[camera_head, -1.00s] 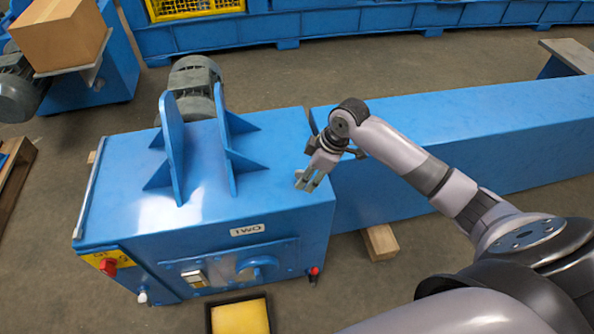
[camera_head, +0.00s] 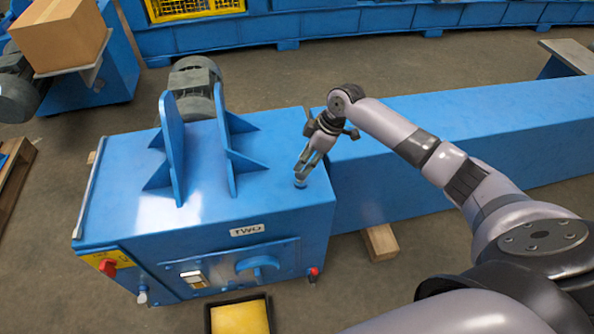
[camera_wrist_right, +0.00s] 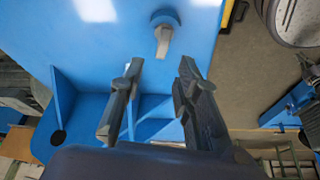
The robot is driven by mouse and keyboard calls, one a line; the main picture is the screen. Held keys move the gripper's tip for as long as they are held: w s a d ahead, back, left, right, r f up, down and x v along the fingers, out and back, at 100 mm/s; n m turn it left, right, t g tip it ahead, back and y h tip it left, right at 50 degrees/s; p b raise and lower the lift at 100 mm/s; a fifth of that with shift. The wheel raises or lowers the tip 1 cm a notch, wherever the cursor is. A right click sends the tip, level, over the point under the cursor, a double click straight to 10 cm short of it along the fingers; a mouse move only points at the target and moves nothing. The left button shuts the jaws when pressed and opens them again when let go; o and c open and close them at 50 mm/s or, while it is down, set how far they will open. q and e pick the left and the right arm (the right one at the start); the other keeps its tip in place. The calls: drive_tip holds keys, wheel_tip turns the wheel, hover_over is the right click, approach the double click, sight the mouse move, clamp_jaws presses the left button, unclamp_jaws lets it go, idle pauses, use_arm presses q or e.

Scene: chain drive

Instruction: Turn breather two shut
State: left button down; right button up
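The blue housing (camera_head: 215,190) bears a white plate marked TWO (camera_head: 247,230) on its front edge. On the right of its top is a small round blue fitting (camera_head: 299,184), which looks like the breather. In the right wrist view this fitting (camera_wrist_right: 165,17) carries a pale grey lever (camera_wrist_right: 163,42) that points toward my gripper. My right gripper (camera_head: 302,173) points down close to the fitting and partly hides it. In the right wrist view its two dark fingers (camera_wrist_right: 160,72) stand apart with nothing between them, and the lever lies just beyond the gap. My left gripper is not in view.
Upright blue brackets (camera_head: 175,150) and a grey motor (camera_head: 195,85) stand left of my gripper on the housing. A long blue beam (camera_head: 430,150) runs right. The front has a red handle (camera_head: 107,267) and a red-topped fitting (camera_head: 314,272). A yellow-filled tray (camera_head: 240,318) lies below.

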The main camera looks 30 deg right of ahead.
sight(301, 175)
drive_tip(key=x, duration=0.6)
drive_tip(key=shift+c, duration=0.2)
clamp_jaws()
